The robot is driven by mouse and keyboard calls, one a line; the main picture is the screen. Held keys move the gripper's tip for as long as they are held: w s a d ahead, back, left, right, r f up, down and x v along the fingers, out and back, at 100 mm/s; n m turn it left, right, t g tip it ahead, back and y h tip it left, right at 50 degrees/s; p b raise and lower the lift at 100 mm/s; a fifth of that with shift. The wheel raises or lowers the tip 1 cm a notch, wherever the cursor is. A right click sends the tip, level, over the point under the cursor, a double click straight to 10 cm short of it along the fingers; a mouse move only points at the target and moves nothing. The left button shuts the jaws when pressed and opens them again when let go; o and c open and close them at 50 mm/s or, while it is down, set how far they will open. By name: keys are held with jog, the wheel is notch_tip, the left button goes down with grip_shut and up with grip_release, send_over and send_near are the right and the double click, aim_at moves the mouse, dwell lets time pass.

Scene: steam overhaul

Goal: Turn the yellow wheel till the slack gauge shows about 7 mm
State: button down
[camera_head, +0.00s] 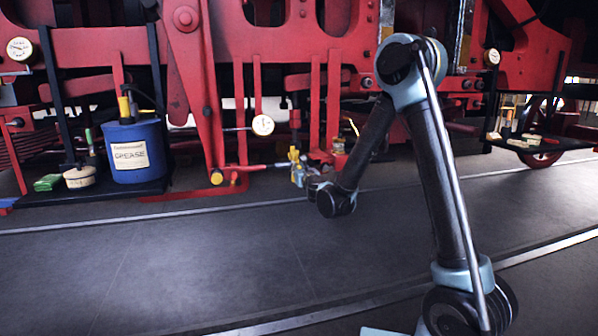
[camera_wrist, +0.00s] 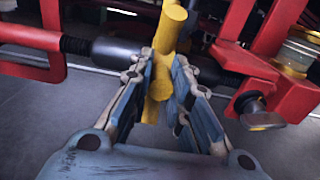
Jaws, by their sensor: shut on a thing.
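The yellow wheel (camera_head: 294,154) sits on a horizontal rod low on the red frame in the head view. In the wrist view, a yellow bar of the wheel (camera_wrist: 171,26) stands nearly upright, with a thicker yellow part lower down. My gripper (camera_wrist: 166,72) has its fingers on both sides of this bar and is shut on it. In the head view, my gripper (camera_head: 298,174) is small and partly hidden by my arm. A round white dial (camera_head: 263,125), likely the slack gauge, hangs just left of the wheel. Its reading is too small to tell.
A red bracket (camera_wrist: 30,40) and black rod (camera_wrist: 110,52) lie left of the bar. A blue grease drum (camera_head: 137,150) stands on a shelf at left. The floor in front is clear.

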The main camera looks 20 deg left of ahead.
jog(key=shift+f, duration=0.15)
dwell(0.3)
jog(key=shift+f, duration=1)
jog(key=shift+w+f, duration=0.1)
jog(key=shift+w+f, duration=0.15)
jog(key=shift+f, duration=0.2)
jog(key=shift+w+a+f, duration=0.1)
jog(key=shift+f, duration=0.05)
jog(key=shift+w+a+f, duration=0.1)
jog(key=shift+a, duration=0.25)
